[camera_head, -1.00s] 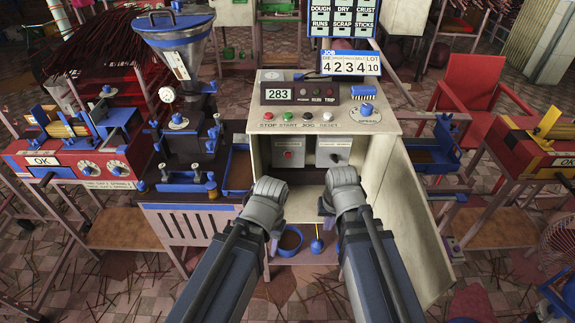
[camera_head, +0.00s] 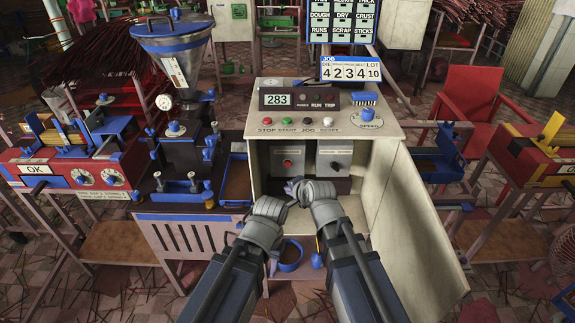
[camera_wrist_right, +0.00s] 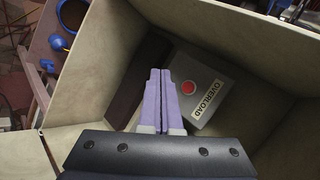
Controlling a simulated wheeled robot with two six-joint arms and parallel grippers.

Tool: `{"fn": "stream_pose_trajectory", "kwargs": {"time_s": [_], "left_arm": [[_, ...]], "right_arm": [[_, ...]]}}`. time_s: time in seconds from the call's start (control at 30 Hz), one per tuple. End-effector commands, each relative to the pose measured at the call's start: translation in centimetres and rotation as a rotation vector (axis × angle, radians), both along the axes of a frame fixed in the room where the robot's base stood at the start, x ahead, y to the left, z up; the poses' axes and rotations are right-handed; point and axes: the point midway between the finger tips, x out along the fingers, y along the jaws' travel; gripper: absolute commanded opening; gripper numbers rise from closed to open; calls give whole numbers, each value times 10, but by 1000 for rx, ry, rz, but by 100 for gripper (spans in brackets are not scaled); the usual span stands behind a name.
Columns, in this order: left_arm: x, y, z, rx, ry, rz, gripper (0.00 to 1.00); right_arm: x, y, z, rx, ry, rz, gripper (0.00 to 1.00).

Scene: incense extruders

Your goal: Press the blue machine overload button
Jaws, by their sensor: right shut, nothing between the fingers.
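The open cream cabinet (camera_head: 262,205) of the machine holds two grey boxes. The left box has a red button (camera_head: 287,163); the right box (camera_head: 335,158) stands beside it. In the right wrist view, a grey box labelled OVERLOAD (camera_wrist_right: 210,98) carries a round red button (camera_wrist_right: 188,87). My right gripper (camera_wrist_right: 160,72) is shut and empty, its purple fingers inside the cabinet beside that button, apart from it in the picture. Contact with the box cannot be told. My left gripper (camera_head: 270,207) is low at the cabinet opening; its fingers are hidden.
The cabinet's open door (camera_head: 405,220) stands to the right of my right arm. A blue hopper machine (camera_head: 180,45) is at the left. A blue bowl (camera_head: 290,262) sits low between my arms. The control panel (camera_head: 330,118) is above the opening.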

Motion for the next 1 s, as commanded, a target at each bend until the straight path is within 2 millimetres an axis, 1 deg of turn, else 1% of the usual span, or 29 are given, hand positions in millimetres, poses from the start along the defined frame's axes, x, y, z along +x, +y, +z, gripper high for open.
{"fn": "stream_pose_trajectory", "kwargs": {"time_s": [0.17,0.37,0.57,0.9,1.0], "left_arm": [[0,0,0,0,0,0,45],[0,0,0,0,0,0,45],[0,0,0,0,0,0,45],[0,0,0,0,0,0,45],[0,0,0,0,0,0,45]], "right_arm": [[1,0,0,-1,1,0,0],[11,0,0,-2,1,0,0],[32,0,0,-3,1,0,0],[78,0,0,-2,1,0,0],[85,0,0,-3,1,0,0]]}}
